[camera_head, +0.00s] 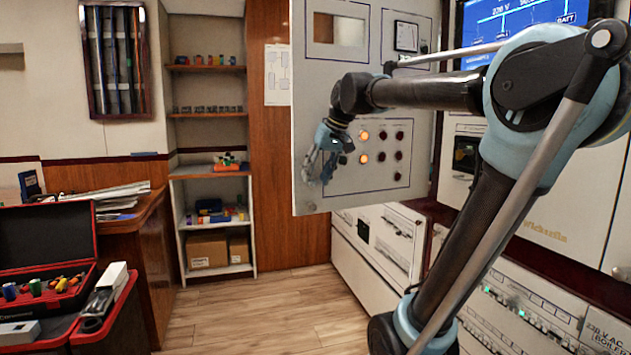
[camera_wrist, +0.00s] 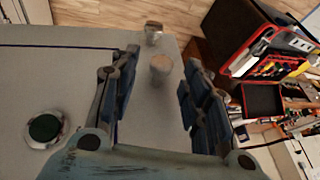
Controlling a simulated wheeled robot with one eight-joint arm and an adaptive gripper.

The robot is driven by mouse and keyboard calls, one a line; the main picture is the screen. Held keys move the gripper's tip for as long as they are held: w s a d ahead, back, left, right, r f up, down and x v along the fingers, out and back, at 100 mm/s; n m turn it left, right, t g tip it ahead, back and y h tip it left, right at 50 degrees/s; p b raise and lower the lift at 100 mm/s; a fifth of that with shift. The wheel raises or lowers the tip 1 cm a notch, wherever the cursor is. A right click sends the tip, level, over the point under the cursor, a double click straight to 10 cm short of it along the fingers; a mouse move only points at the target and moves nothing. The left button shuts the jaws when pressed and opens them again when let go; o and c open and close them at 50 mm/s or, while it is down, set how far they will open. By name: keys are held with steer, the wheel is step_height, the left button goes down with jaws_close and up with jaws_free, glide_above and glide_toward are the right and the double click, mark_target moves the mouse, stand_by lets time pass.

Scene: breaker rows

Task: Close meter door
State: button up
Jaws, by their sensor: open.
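The meter door (camera_head: 313,95) is a grey panel with a window, a gauge, lit buttons and dark buttons. In the head view it stands swung out from the cabinet row, its free edge to the left. My gripper (camera_head: 312,166) is at the lower left part of its face, near that edge. In the wrist view my gripper (camera_wrist: 160,98) is open, with a round knob (camera_wrist: 161,68) showing between its fingers, on or near the door's grey face (camera_wrist: 60,75). I cannot tell if the fingers touch it. A smaller metal fitting (camera_wrist: 153,32) lies beyond the knob.
White cabinets (camera_head: 385,240) and a blue screen (camera_head: 510,25) are at the right. A shelf (camera_head: 215,170) stands at the back left. A red and black toolbox (camera_head: 65,275) is at the lower left. The wooden floor (camera_head: 260,310) between is clear.

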steer(key=shift+x, duration=1)
